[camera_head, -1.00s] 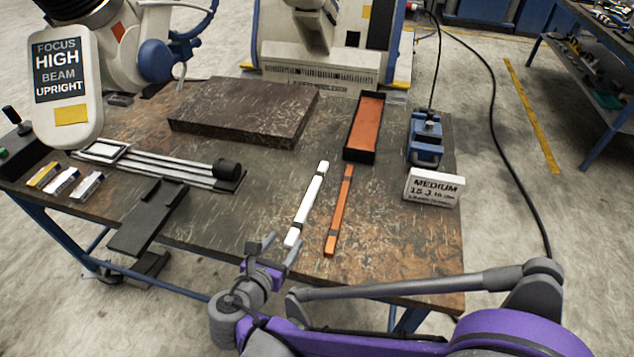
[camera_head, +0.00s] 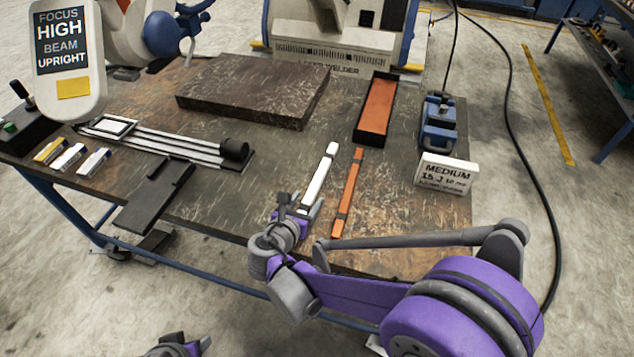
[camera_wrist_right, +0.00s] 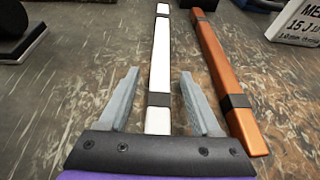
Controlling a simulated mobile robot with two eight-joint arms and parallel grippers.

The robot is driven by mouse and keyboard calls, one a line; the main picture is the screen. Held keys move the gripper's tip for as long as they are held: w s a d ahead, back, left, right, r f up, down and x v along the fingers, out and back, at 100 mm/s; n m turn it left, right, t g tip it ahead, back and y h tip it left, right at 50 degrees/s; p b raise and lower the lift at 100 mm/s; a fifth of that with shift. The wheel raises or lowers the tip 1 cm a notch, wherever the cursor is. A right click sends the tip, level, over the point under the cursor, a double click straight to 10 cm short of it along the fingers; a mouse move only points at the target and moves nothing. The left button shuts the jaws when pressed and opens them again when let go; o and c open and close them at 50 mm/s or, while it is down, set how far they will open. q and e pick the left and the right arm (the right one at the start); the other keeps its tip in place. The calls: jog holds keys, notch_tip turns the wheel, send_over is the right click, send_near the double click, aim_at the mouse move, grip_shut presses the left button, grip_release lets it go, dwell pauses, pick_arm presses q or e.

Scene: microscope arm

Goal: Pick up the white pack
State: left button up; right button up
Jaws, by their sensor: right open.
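The white pack (camera_head: 319,177) is a long, slim white bar with a dark band near each end. It lies flat on the worktable, pointing away from me. My right gripper (camera_head: 301,205) is at its near end, open. In the right wrist view the white pack (camera_wrist_right: 161,62) runs between the two spread fingers (camera_wrist_right: 159,74), with a gap on each side; its near end is hidden behind the gripper body. My left gripper (camera_head: 178,346) shows only partly at the bottom edge of the head view, off the table; its jaws are unclear.
A similar orange bar (camera_head: 347,190) lies close on the right, near the right finger. Beyond are an orange-lined black tray (camera_head: 357,136), a blue clamp (camera_head: 438,125), a "MEDIUM" sign (camera_head: 446,176) and a dark slab (camera_head: 252,92). Small packs (camera_head: 69,158) lie far left.

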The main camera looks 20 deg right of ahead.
jog(key=shift+w+d+f, duration=0.15)
jog(key=shift+w+d, duration=0.05)
jog(key=shift+w, duration=0.05)
grip_shut()
dwell(0.4)
